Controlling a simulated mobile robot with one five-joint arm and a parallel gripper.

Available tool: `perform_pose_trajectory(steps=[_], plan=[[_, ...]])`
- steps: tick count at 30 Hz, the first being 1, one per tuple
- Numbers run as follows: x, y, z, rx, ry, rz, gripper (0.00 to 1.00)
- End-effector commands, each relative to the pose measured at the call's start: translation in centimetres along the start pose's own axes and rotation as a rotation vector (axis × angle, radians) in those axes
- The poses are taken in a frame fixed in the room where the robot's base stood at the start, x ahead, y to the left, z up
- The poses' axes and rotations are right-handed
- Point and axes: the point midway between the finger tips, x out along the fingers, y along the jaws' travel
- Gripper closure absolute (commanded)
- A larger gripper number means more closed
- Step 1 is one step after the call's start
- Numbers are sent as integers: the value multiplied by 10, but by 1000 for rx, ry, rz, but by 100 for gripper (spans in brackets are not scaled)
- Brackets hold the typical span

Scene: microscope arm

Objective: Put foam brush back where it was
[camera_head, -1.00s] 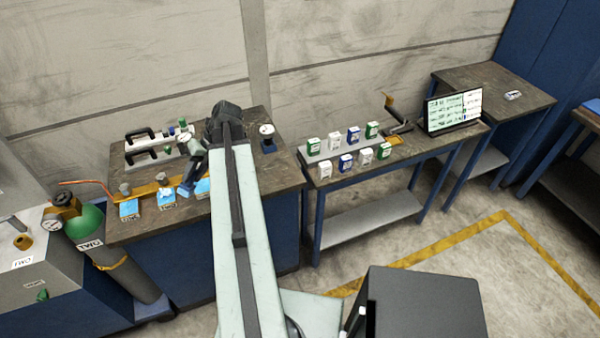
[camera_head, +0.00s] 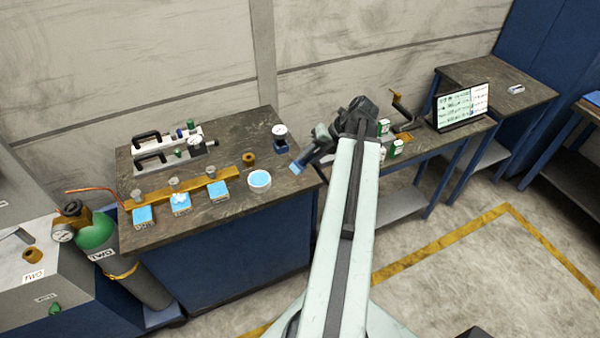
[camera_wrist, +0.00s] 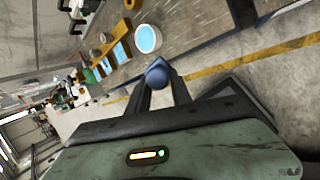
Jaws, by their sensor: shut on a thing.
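My gripper (camera_head: 308,156) is shut on a blue thing, most likely the foam brush (camera_head: 296,168), whose light blue end points down and left in the head view. The brush is in front of the right end of the dark worktop (camera_head: 225,150); its height above it is hard to tell. In the wrist view, the brush shows as a rounded dark blue end (camera_wrist: 157,73) between the fingertips; the rest of it is hidden.
A round white dish with blue inside (camera_head: 260,180) is left of the brush. Blue-topped blocks (camera_head: 180,203) line an orange bar (camera_head: 160,194).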

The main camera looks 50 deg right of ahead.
Motion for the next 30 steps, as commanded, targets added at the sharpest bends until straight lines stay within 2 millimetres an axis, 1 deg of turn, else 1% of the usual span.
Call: perform_pose_trajectory(steps=[2,5,8,9,12,15,16,19,23,26,30], plan=[[4,2,0,-13,7,-5,100],[26,10,-3,-87,45,-45,100],[62,22,-9,-243,109,-128,100],[77,27,-12,-322,136,-167,100],[111,42,-19,-536,186,-262,100],[134,56,-25,-732,214,-333,100],[139,60,-26,-779,218,-348,100],[147,67,-26,-875,222,-376,100],[147,68,-22,-895,222,-382,100],[145,57,-9,-893,222,-381,100],[137,28,21,-890,221,-381,100]])
